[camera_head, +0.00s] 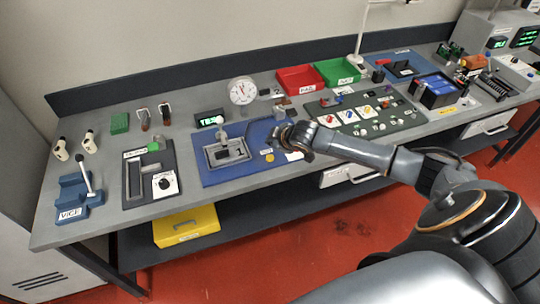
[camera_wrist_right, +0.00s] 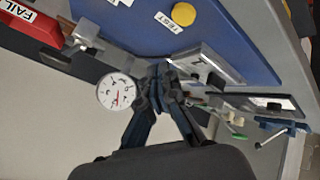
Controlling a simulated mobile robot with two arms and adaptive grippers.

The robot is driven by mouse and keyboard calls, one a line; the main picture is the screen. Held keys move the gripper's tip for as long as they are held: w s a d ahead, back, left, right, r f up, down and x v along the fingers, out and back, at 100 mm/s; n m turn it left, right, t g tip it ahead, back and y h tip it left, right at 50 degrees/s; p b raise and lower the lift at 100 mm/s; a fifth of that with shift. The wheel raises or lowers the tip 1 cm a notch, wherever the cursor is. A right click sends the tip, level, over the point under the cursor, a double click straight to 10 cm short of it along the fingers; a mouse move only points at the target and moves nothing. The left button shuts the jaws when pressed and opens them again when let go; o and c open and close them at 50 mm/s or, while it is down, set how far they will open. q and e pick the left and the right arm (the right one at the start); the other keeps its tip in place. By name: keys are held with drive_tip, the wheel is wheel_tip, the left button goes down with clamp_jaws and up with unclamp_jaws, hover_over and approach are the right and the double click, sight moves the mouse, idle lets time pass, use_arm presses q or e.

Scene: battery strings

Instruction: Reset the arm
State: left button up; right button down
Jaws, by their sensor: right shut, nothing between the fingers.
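My right arm reaches in from the right in the head view. My right gripper (camera_head: 278,133) is over the blue test board (camera_head: 212,175) on the workbench. In the right wrist view the fingers of my right gripper (camera_wrist_right: 160,80) are together with nothing between them. Beyond the fingertips are a grey fixture (camera_wrist_right: 208,62) and the blue board (camera_wrist_right: 225,35) with a yellow button. A round white dial gauge (camera_wrist_right: 116,91) shows left of the fingers; it also stands at the back of the bench in the head view (camera_head: 242,91). My left gripper is not in view.
The red FAIL tray (camera_head: 300,80) and a green tray (camera_head: 338,72) stand at the back. A control panel (camera_head: 362,110) lies close to my right forearm. A blue vice (camera_head: 75,195) is at the left end. A yellow bin (camera_head: 187,226) sits below the bench.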

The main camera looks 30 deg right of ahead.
idle(0.5)
drive_tip(key=s+a+f+m+g+y, duration=0.1)
drive_tip(key=s+a+f, duration=0.2)
drive_tip(key=s+a, duration=0.5)
drive_tip(key=s+a+f+g+y, duration=0.1)
drive_tip(key=s+a+f, duration=0.1)
drive_tip(key=s+a, duration=0.6)
drive_tip(key=s+a+r+m+g+h, duration=0.1)
drive_tip(key=s+r+m+g, duration=0.15)
drive_tip(key=s, duration=0.55)
drive_tip(key=s+r+m+g, duration=0.1)
drive_tip(key=s+m, duration=0.2)
drive_tip(key=s, duration=0.6)
wheel_tip(320, 180, down, 33)
drive_tip(key=s+g+b, duration=0.2)
drive_tip(key=s+b, duration=0.1)
drive_tip(key=b, duration=0.3)
drive_tip(key=s+d+f+b, duration=0.3)
drive_tip(key=s+f, duration=1.3)
drive_tip(key=f, duration=0.2)
drive_tip(key=shift+f+g+h+b, duration=0.3)
drive_tip(key=shift+f+g+b, duration=0.05)
drive_tip(key=shift+f, duration=0.05)
